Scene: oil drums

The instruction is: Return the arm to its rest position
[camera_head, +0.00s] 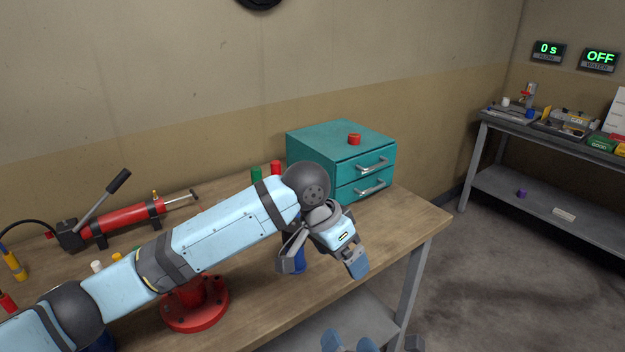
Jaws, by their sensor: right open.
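My left arm reaches in from the left across the workbench (400,232). Its left gripper (325,257) hangs over the bench's right half with its fingers spread and nothing seen between them. A dark blue cylinder (297,264) shows behind it; I cannot tell whether they touch. My right gripper (372,343) shows only as fingertips at the bottom edge, open, in front of the bench; its arm is out of view.
A teal drawer cabinet (310,142) with a red cap (354,139) on top stands behind the left gripper. A red grease gun (125,217) and a red flanged base (195,312) are on the bench. A grey shelf table (555,200) stands at right. Open floor lies between.

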